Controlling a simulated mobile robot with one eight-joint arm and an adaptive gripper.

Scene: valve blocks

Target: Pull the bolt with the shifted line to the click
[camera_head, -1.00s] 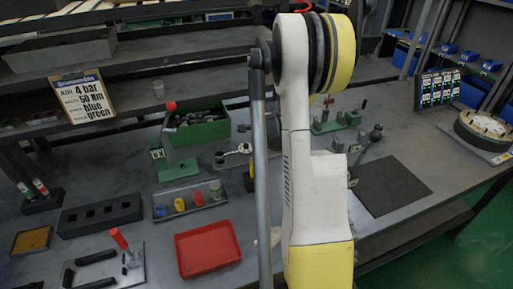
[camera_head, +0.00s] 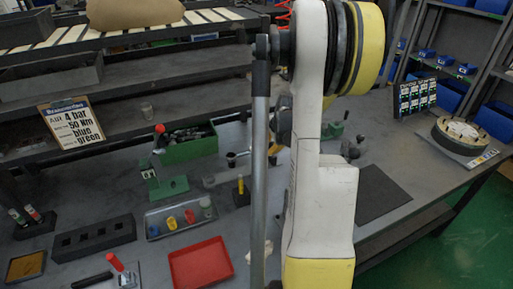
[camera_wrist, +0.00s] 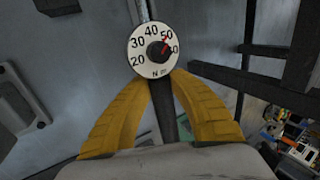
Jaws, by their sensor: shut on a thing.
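In the wrist view the yellow fingers of my gripper (camera_wrist: 162,100) are shut on the dark handle of a torque wrench (camera_wrist: 165,118). Its round white dial (camera_wrist: 140,58) shows just beyond the fingertips, marked 20 to 50 and up, with "N m" below. The red pointer (camera_wrist: 166,42) lies near the 50, toward the number after it. A thin shaft runs on from the dial past the top edge. In the head view my arm hides the gripper and the wrench. I cannot make out any bolt with a shifted line.
A placard (camera_head: 72,125) reads 4 bar, 50 Nm, blue, green. A red tray (camera_head: 202,265), green bin (camera_head: 190,146) and small-parts tray (camera_head: 182,217) stand left of my arm. A dark mat (camera_head: 380,195) lies right, with a round flange-like part (camera_head: 458,135) beyond.

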